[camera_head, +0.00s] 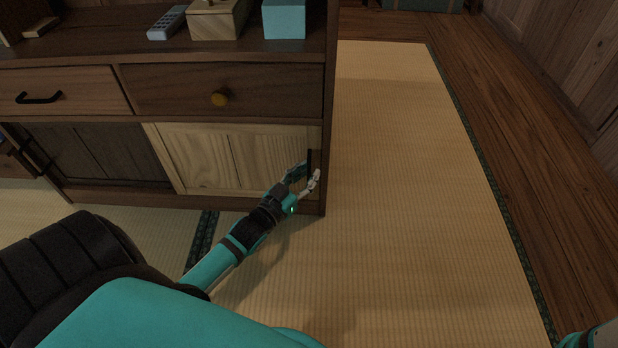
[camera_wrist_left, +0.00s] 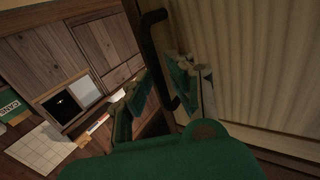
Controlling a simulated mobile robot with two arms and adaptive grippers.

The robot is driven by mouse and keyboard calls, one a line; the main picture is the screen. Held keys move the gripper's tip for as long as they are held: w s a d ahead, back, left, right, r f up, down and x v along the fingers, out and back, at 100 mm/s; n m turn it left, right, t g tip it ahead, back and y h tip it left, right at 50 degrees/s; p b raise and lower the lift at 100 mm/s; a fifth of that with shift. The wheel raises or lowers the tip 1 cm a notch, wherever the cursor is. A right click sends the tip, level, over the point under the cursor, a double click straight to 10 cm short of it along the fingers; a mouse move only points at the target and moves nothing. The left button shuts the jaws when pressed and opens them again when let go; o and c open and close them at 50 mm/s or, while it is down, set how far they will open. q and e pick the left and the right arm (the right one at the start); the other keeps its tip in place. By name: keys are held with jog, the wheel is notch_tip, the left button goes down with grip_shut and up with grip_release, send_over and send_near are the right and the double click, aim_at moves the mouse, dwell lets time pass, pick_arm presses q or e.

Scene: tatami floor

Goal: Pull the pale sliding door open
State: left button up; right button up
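The pale sliding door (camera_head: 215,158) covers the right part of the cabinet's lower front. Its dark upright handle (camera_head: 309,162) is near its right edge; the bar also shows in the left wrist view (camera_wrist_left: 160,50). My left gripper (camera_head: 309,174) is at the handle. In the left wrist view its fingers (camera_wrist_left: 168,88) are spread, with the bar between them in the picture. I cannot tell whether they touch it. The handle's lower part is partly hidden by a finger. My right gripper's fingers are not visible.
A dark sliding door (camera_head: 95,152) fills the lower left. A remote (camera_head: 167,22) and boxes stand on top. The tatami (camera_head: 400,180) on the right is clear.

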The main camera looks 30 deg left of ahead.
pick_arm(q)
jog(key=shift+w, duration=0.4)
jog(key=shift+c, duration=0.4)
grip_shut()
